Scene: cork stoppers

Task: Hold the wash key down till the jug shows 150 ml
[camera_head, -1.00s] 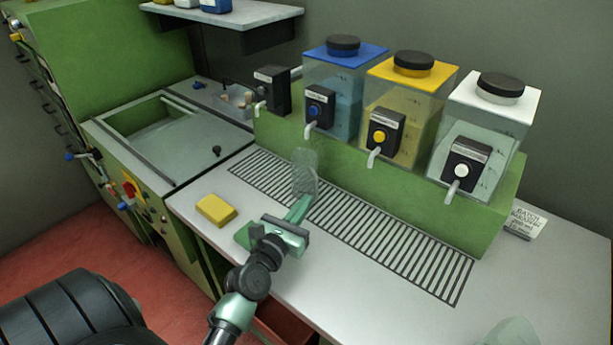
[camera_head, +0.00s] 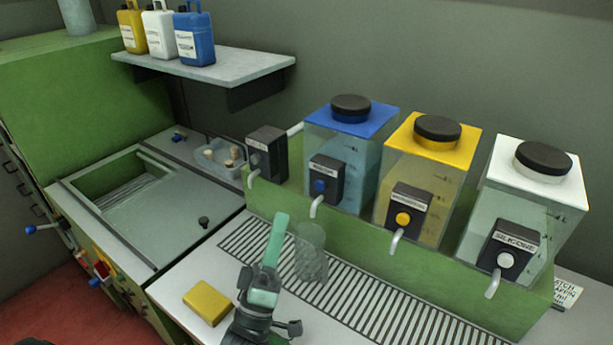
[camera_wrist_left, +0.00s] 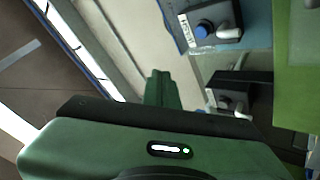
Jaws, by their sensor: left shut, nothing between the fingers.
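The clear jug (camera_head: 311,262) stands upright on the slotted drain grate, below the blue-lidded tank's spout; its level cannot be read. My left gripper (camera_head: 277,238) is shut and empty, its fingers pointing up just left of the jug in the picture. In the left wrist view its fingers (camera_wrist_left: 162,88) point toward the tap boxes. My right gripper is out of view.
Yellow (camera_head: 402,219) and white (camera_head: 506,259) keys sit farther right on the green stand. A yellow sponge (camera_head: 206,302) lies left of my gripper. A sink (camera_head: 150,200) and a small tub (camera_head: 220,158) with corks are at left. Bottles stand on the shelf (camera_head: 215,68).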

